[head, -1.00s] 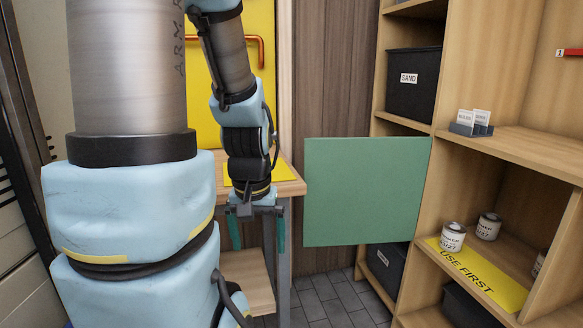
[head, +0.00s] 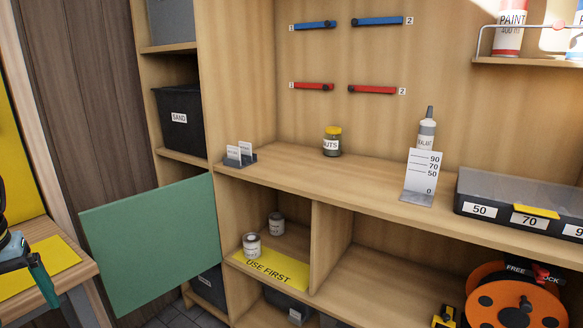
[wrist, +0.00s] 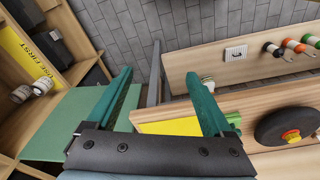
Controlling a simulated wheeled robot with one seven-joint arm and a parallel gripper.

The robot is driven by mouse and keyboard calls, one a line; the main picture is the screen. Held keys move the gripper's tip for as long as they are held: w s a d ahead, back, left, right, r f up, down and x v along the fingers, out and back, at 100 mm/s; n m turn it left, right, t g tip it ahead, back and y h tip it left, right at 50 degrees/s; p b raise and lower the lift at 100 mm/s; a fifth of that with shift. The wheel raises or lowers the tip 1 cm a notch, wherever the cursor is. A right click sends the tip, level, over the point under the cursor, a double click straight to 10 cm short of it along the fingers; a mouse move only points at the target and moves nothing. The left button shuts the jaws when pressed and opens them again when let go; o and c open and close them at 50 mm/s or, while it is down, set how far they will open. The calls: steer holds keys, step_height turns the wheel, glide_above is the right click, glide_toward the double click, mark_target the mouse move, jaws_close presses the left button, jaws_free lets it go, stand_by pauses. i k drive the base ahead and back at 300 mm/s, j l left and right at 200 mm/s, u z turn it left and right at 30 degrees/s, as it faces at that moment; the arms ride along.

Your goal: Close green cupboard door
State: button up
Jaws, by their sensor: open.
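The green cupboard door (head: 152,243) stands wide open, swung out to the left from its hinge edge at the shelf unit's upright. The cupboard compartment (head: 271,247) beside it is uncovered. My gripper (head: 42,278) shows only in part at the left edge of the head view, left of the door and apart from it. In the wrist view the gripper (wrist: 165,90) is open and empty, its two teal fingers well apart. The door (wrist: 65,125) lies to the left of the fingers there, partly hidden by the left finger and the gripper body.
Inside the compartment, two small cans (head: 251,245) stand by a yellow "USE FIRST" strip (head: 272,268). A side table (head: 55,262) with a yellow mat is at the left. A black SAND bin (head: 180,118) sits above the door. Tiled floor (wrist: 190,25) shows between.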

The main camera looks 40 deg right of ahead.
mark_target(143, 246)
steer(key=z, duration=1.45)
steer(key=k+z, duration=0.55)
